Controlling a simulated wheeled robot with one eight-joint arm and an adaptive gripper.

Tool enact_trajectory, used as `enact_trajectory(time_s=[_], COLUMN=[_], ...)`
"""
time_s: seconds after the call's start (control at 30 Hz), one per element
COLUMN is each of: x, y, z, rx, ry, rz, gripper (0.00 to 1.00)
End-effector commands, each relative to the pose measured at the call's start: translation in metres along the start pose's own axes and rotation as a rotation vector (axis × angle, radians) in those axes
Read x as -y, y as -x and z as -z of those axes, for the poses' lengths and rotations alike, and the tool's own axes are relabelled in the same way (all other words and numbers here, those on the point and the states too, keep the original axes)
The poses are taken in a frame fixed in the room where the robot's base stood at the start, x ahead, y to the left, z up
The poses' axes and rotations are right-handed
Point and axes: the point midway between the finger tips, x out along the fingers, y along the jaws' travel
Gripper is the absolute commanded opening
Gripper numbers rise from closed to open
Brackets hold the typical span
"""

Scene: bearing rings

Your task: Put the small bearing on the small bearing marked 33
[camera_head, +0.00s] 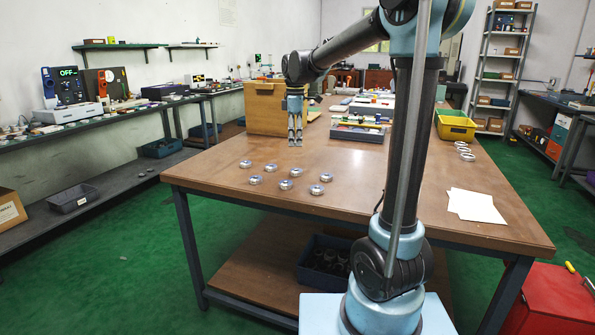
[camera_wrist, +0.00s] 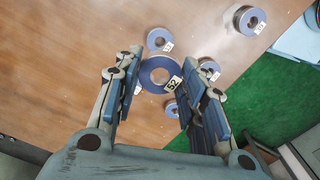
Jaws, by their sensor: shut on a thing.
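My gripper (camera_head: 295,142) hangs fingers down above the table, behind the group of bearings. In the wrist view my gripper (camera_wrist: 157,85) is shut on a bearing ring (camera_wrist: 148,82) with a blue-grey face and a tag reading 52. The held ring is hard to make out in the head view. Below it several tagged rings lie apart on the table: one ring (camera_wrist: 158,34) above it in the picture, one (camera_wrist: 203,66) partly behind the right finger, one (camera_wrist: 171,108) lower, and one (camera_wrist: 244,12) at upper right. Their tags are too small to read surely, so I cannot tell which is 33.
The wooden table (camera_head: 400,180) has white papers (camera_head: 475,206) at the right and several more rings (camera_head: 463,151) near its right edge. A wooden box (camera_head: 264,108), a grey tray (camera_head: 357,134) and a yellow bin (camera_head: 455,126) stand farther back. The table's middle is clear.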

Motion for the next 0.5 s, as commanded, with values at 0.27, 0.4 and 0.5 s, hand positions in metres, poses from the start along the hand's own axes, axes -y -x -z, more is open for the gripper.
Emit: enact_trajectory(time_s=[0.27, 0.4, 0.5], x=[-0.002, -0.002, -0.002], y=[0.0, -0.001, -0.011], z=[-0.005, -0.006, -0.006], rx=[0.0, 0.0, 0.0], ry=[-0.007, -0.008, -0.008], rz=[0.0, 0.0, 0.0], gripper=[0.11, 0.11, 0.11])
